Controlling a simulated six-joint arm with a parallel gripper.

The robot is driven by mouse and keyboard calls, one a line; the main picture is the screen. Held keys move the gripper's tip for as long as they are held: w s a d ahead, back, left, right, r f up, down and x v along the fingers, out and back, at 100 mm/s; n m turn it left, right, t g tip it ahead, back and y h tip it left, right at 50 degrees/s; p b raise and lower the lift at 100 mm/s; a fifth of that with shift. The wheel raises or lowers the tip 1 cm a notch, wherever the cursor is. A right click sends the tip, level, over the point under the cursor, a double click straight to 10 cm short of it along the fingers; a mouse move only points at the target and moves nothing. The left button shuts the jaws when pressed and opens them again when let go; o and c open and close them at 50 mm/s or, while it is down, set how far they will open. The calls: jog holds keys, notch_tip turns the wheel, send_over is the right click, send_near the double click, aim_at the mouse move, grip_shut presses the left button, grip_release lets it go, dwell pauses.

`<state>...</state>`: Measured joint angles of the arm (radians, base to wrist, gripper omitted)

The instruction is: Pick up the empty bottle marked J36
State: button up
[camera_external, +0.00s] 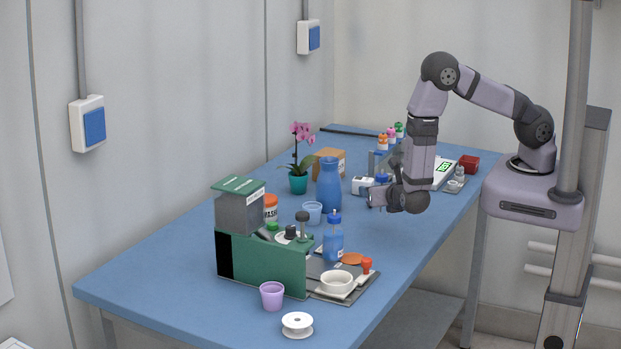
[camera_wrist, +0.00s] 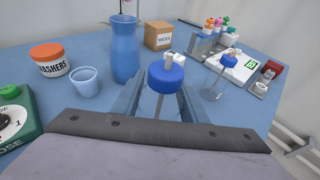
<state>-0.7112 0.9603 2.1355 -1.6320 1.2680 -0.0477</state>
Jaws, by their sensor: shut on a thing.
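A clear bottle with a blue cap (camera_wrist: 165,76) stands between the two fingers of my gripper (camera_wrist: 160,98) in the wrist view. The gripper is shut on it. Its body looks clear and empty, with a thin tube inside; no J36 mark is readable. A second clear bottle with a blue cap (camera_wrist: 229,61) stands farther right, apart from the gripper. In the external view my gripper (camera_external: 376,198) is low over the right part of the table, pointing left. A blue cap (camera_external: 382,177) shows just behind it; I cannot tell which bottle it belongs to.
A blue vase (camera_external: 329,187), a blue cup (camera_external: 312,212) and a washers jar (camera_wrist: 48,60) stand left of the gripper. A green machine (camera_external: 262,262) and a blue-filled bottle (camera_external: 333,240) are nearer the front. A scale (camera_external: 444,172) and a red box (camera_external: 468,164) are at the right.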

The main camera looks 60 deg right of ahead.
jog(key=shift+r+b, duration=0.4)
jog(key=shift+r, duration=2.4)
